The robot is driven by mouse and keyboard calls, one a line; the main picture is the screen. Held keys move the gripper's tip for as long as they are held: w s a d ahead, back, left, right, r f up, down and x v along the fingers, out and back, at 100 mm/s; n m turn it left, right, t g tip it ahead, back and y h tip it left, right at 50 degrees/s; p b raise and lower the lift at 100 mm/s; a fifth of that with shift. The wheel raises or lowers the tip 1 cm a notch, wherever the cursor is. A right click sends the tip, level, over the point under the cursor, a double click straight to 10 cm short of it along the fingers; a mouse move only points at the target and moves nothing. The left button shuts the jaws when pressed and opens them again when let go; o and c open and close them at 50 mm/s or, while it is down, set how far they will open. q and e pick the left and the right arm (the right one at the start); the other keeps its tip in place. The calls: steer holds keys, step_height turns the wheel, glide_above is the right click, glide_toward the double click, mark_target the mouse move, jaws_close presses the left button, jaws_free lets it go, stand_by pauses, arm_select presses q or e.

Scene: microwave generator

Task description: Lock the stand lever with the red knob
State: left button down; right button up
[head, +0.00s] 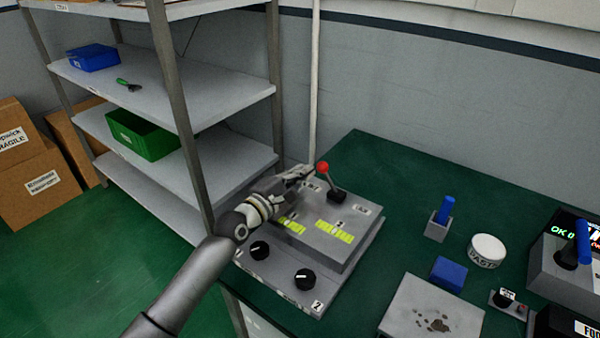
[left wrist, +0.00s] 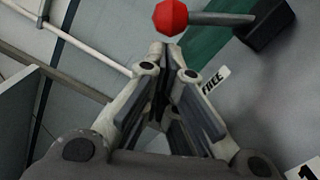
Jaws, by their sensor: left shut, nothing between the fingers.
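The stand lever (head: 334,186) rises from a dark base on the grey stand box and leans up and left in the head view. Its red knob (head: 322,167) is at the top. My left gripper (head: 308,173) is shut and empty, with its fingertips just left of the knob. In the left wrist view the knob (left wrist: 170,17) sits just beyond the fingertips of the left gripper (left wrist: 172,50); I cannot tell if they touch. A "FREE" label (left wrist: 213,82) lies on the box beside the fingers. Another label (head: 361,210), unreadable, lies right of the lever base. My right gripper is not in view.
The stand box (head: 325,255) has two black dials on its front. A metal shelf rack (head: 170,75) stands close behind on the left. On the green table (head: 390,170) are a blue-handled switch (head: 441,215), a white round container (head: 487,250) and a grey plate (head: 425,315).

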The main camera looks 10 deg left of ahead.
arm_select(q)
steer(key=shift+r, duration=0.1)
steer(key=shift+d+r+m+p, duration=0.15)
steer(key=shift+r+m+p, duration=0.1)
steer(key=shift+m+p, duration=0.2)
steer(key=shift+s+d+r, duration=0.1)
steer(key=shift+r, duration=0.05)
steer(key=shift+s+d+r+m+p, duration=0.1)
steer(key=shift+d+r+m+p, duration=0.15)
steer(key=shift+r+m+p, duration=0.45)
steer(key=s+d+r+m+p, duration=0.2)
steer(key=s+d+m+p, duration=0.1)
steer(key=d+m+p, duration=0.5)
steer(key=shift+s+d+r+m+p, duration=0.35)
steer(key=shift+m+p, duration=1.05)
steer(key=shift+m, duration=0.65)
steer(key=shift+w, duration=0.1)
